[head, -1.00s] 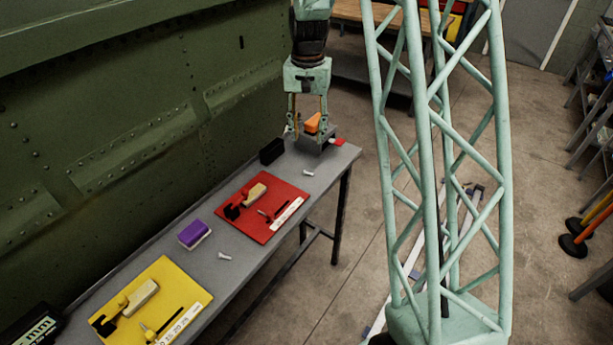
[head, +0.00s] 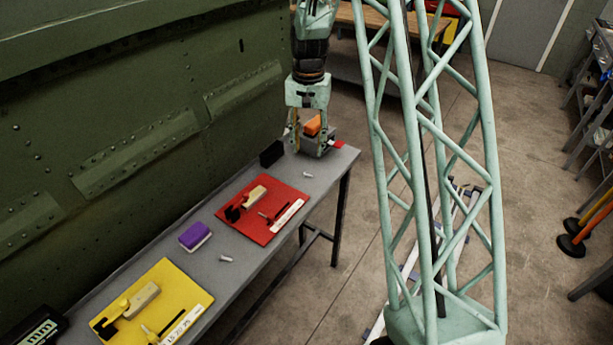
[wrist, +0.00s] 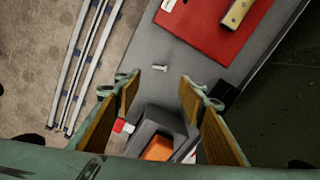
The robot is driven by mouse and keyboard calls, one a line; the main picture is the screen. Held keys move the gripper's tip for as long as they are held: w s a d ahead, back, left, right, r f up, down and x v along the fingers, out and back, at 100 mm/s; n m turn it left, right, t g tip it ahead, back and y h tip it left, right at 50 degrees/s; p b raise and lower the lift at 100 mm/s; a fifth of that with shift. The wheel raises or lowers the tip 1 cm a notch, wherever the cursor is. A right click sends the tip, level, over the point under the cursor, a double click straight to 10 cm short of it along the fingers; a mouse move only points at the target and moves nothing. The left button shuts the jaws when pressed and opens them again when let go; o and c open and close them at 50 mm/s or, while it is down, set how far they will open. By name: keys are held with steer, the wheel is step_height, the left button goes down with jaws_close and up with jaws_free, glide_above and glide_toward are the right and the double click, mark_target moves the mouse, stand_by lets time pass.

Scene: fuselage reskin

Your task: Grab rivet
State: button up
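A small silver rivet (head: 308,174) lies on its side on the grey bench, between the red board and the bench's far end. It also shows in the wrist view (wrist: 160,66), just beyond the fingertips. My gripper (head: 308,153) is open and points down over the far end of the bench, a little beyond the nearer-to-end rivet. In the wrist view its two fingers (wrist: 162,82) stand wide apart with nothing held between them.
A grey holder with an orange block (wrist: 160,148) stands beneath and behind my fingers. A black block (head: 271,153) stands close to their left. The red board (head: 265,226), purple-topped block (head: 194,236) and yellow board (head: 165,290) lie along the bench. A green fuselage panel (head: 130,120) walls the left.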

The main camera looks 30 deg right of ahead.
glide_above(308, 175)
steer(key=shift+w+f, duration=0.1)
steer(key=shift+f, duration=2.8)
steer(key=shift+f, duration=0.1)
steer(key=shift+f+b, duration=0.6)
steer(key=shift+f, duration=1.95)
steer(key=shift+c, duration=0.7)
steer(key=c, duration=0.6)
steer(key=shift+o, duration=0.2)
